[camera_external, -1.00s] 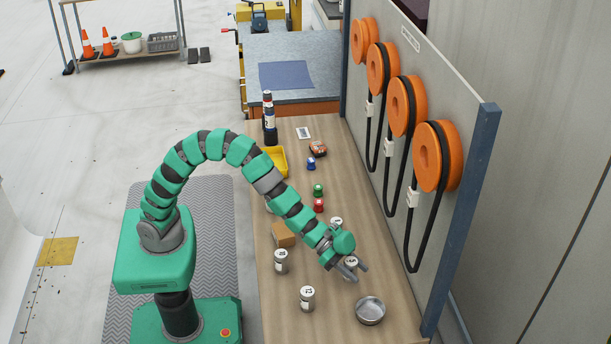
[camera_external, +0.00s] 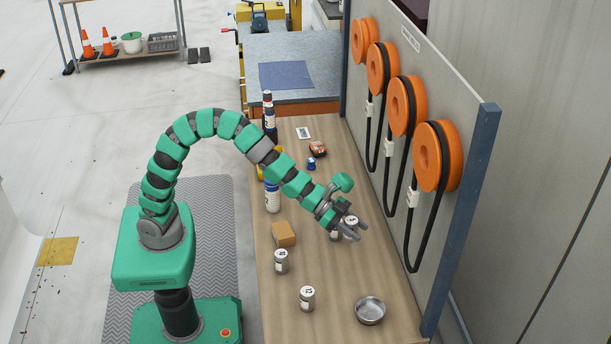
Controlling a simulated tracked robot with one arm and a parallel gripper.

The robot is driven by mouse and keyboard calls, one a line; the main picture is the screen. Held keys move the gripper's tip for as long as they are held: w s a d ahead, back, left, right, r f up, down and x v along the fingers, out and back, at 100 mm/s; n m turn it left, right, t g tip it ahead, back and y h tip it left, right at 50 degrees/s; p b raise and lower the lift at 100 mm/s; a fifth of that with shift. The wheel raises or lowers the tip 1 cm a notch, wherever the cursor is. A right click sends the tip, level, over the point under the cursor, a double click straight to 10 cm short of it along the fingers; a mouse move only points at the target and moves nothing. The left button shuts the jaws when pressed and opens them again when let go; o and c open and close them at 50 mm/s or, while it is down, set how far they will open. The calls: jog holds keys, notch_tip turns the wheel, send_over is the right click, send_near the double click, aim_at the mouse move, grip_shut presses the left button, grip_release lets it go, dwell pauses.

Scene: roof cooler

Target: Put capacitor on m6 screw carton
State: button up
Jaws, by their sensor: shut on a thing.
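A small brown carton (camera_external: 284,233), which looks like the m6 screw carton, sits on the wooden bench, left of my gripper. My gripper (camera_external: 350,230) is shut on a small white can with dark marking, the capacitor (camera_external: 351,220), held above the bench to the right of the carton. The fingers hide part of it. Another white can, partly hidden, shows just left of the fingers. Two similar white cans stand upright in front of the carton: one nearer it (camera_external: 281,262), one farther forward (camera_external: 307,298). The carton's visible top is bare.
A metal bowl (camera_external: 370,310) lies at the front right. A blue-and-white bottle (camera_external: 272,195) stands behind the carton. A blue-topped item (camera_external: 311,163) and an orange-black item (camera_external: 318,149) lie farther back. The reel panel (camera_external: 450,110) borders the bench's right side.

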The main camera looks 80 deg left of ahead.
jog(key=s+a+r+n+t+y, duration=0.1)
jog(key=a+r+n+y, duration=0.1)
jog(key=a, duration=0.7)
jog(key=a+r+n+t+y, duration=0.1)
jog(key=a+r+n+y, duration=0.1)
jog(key=a, duration=0.8)
jog(key=d+r+n+y, duration=0.1)
jog(key=y, duration=0.1)
jog(key=d+r+n+y+p, duration=0.1)
jog(key=n+y, duration=0.1)
jog(key=d+r+n+y, duration=0.1)
jog(key=r+n, duration=0.1)
jog(key=shift+w+d+t+y+p, duration=0.2)
jog(key=shift+w+t+y+p, duration=0.1)
jog(key=shift+w+t+y, duration=0.1)
jog(key=shift+s+d+n+y, duration=0.2)
jog(key=shift+n+y, duration=0.1)
jog(key=shift+y, duration=0.1)
